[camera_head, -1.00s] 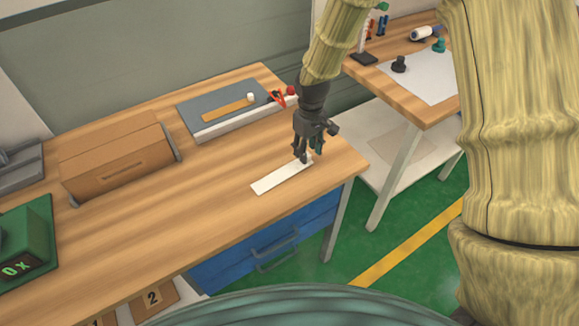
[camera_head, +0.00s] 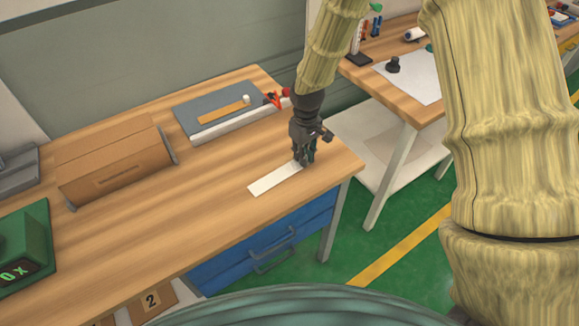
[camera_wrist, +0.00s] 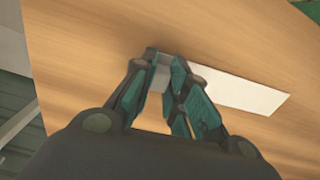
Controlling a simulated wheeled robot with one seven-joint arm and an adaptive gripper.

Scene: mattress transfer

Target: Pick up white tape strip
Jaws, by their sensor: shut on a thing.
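The white tape strip (camera_head: 274,180) is a flat white rectangle at the right part of the wooden workbench, near its front edge. My gripper (camera_head: 304,162) is over the strip's right end, pointing down, with its fingers closed on that end. In the wrist view, the strip (camera_wrist: 243,93) runs to the right from between the fingertips of my gripper (camera_wrist: 165,62). The strip's end shows between the fingers. The strip looks flat at bench level; I cannot tell whether it is lifted. The fingers hide part of the gripped end in the head view.
On the workbench (camera_head: 190,225) are a grey board (camera_head: 186,112) with an orange strip, red clamps (camera_head: 274,99), a brown box (camera_head: 115,160) and a green device (camera_head: 30,240). A second table (camera_head: 400,98) stands at the right. The bench left of the strip is clear.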

